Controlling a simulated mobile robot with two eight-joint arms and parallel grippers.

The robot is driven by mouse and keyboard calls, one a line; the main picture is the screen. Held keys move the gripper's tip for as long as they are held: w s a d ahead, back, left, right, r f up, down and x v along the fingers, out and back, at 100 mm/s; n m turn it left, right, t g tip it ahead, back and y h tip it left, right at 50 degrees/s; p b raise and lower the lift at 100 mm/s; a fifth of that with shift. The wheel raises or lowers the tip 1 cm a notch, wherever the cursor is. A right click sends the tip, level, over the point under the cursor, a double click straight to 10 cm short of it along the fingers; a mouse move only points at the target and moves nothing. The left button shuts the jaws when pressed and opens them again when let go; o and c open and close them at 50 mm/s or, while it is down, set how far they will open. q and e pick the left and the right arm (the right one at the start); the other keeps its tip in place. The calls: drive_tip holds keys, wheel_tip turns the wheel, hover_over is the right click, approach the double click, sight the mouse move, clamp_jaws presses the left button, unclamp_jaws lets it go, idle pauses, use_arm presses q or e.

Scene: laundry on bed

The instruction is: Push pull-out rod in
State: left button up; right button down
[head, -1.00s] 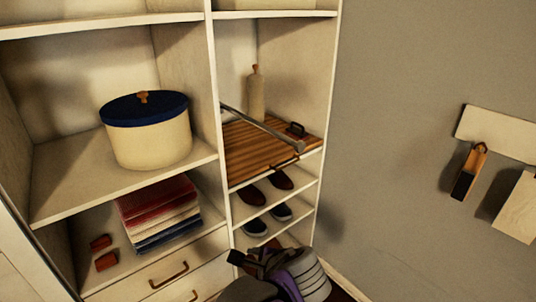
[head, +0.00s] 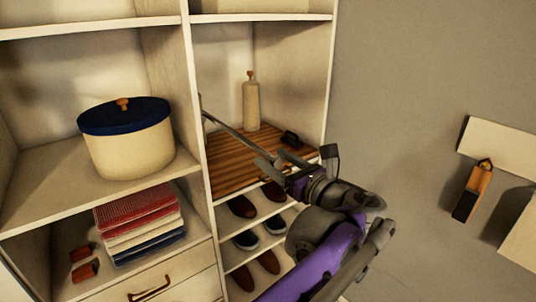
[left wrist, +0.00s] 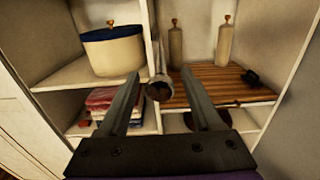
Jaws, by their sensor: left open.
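The pull-out rod (head: 232,130) is a thin grey metal bar sticking out from the right compartment above a slatted wooden shelf. In the left wrist view its round end (left wrist: 160,88) faces the camera. My left gripper (head: 273,161) is at the rod's outer end. It is open, and in the left wrist view its two fingers (left wrist: 160,76) stand on either side of the rod end, with gaps visible. I cannot tell whether anything touches the rod. My right gripper is not in view.
The slatted wooden shelf (head: 232,175) holds a cream bottle (head: 251,104) and a small dark object (head: 291,139). Shoes (head: 242,207) sit below. A blue-lidded round box (head: 126,140) and folded cloths (head: 140,225) are in the left compartment. A brush (head: 473,190) hangs on the wall.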

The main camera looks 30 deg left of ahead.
use_arm(q)
drive_tip(key=shift+x, duration=1.45)
clamp_jaws()
idle(0.3)
